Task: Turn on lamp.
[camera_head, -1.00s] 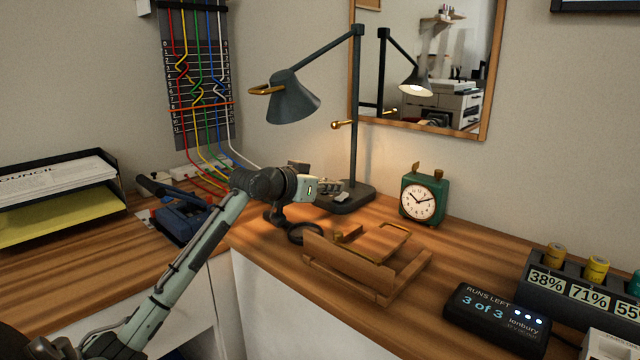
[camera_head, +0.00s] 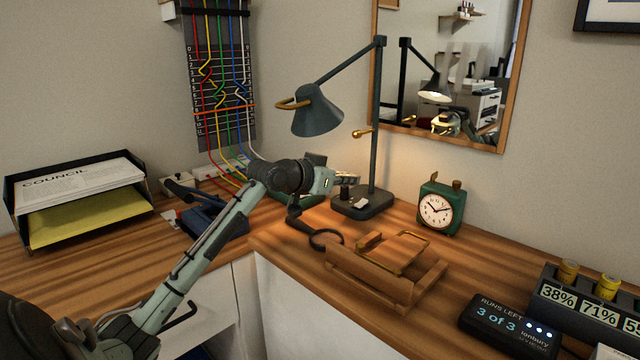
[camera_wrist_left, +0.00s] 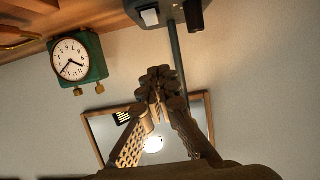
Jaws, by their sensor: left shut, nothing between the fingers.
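The dark grey desk lamp has a cone shade (camera_head: 317,112) with a brass handle, a tall pole (camera_head: 376,120) and a flat base (camera_head: 378,206). The base carries a white rocker switch (camera_head: 360,203) and a dark knob (camera_head: 345,192). A bright glow shows under the shade in the mirror. My left gripper (camera_head: 352,179) is above the base, near the pole, shut and empty. In the left wrist view, which is upside down, its closed fingertips (camera_wrist_left: 160,84) are apart from the switch (camera_wrist_left: 149,16) and knob (camera_wrist_left: 193,16); the pole (camera_wrist_left: 176,50) passes behind them. My right gripper is out of view.
A green clock (camera_head: 441,208) stands right of the lamp. A wooden tray (camera_head: 375,283) and a magnifier (camera_head: 325,238) lie in front. A blue tool (camera_head: 213,218) and paper tray (camera_head: 80,200) are left. The mirror (camera_head: 440,142) hangs behind.

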